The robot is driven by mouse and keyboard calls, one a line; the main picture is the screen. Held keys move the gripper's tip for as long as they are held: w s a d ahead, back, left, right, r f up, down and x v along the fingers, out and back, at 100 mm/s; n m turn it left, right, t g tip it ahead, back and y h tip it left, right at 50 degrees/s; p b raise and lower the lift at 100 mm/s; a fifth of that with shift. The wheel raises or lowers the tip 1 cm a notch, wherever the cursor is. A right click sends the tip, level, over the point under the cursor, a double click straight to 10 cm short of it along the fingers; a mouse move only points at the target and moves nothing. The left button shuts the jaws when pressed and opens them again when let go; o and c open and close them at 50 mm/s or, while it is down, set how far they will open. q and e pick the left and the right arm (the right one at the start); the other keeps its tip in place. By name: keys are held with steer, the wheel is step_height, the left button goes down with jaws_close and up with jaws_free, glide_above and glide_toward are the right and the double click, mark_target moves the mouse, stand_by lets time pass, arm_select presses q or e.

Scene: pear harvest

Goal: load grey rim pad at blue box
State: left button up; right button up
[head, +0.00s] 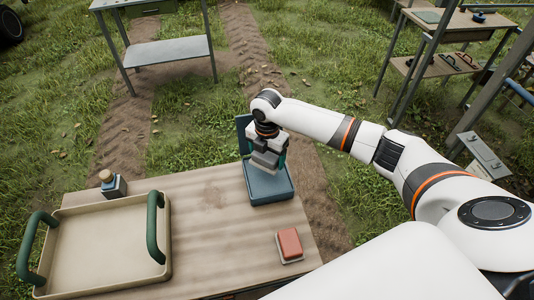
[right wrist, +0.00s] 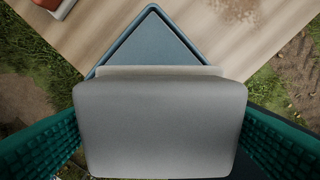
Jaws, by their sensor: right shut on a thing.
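My right gripper (head: 266,152) is above the blue box (head: 270,188) at the far right corner of the wooden table. It is shut on a grey block-like pad (head: 264,162), which also fills the middle of the right wrist view (right wrist: 160,125) between the two green ribbed fingers. The pad has a paler strip along its far edge. The blue box's tray shows beyond the pad in the right wrist view (right wrist: 154,42). A dark blue upright panel (head: 243,132) stands behind the box. The pad hides part of the box, and I cannot tell whether they touch. My left gripper is not in view.
A beige tray (head: 105,238) with green handles lies on the table's left. A dark blue block with a wooden knob (head: 107,176) stands behind it. A red block on a pale base (head: 289,245) lies at front right. The table (head: 215,225) is clear in the middle.

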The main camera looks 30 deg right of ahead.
mark_target(267, 175)
steer(key=shift+f+b, duration=2.65)
steer(key=shift+f, duration=0.2)
steer(key=shift+f, duration=0.45)
steer(key=shift+f, duration=0.1)
stand_by(0.6)
step_height(267, 175, up, 7)
steer(key=p, duration=0.7)
steer(key=shift+p, duration=0.35)
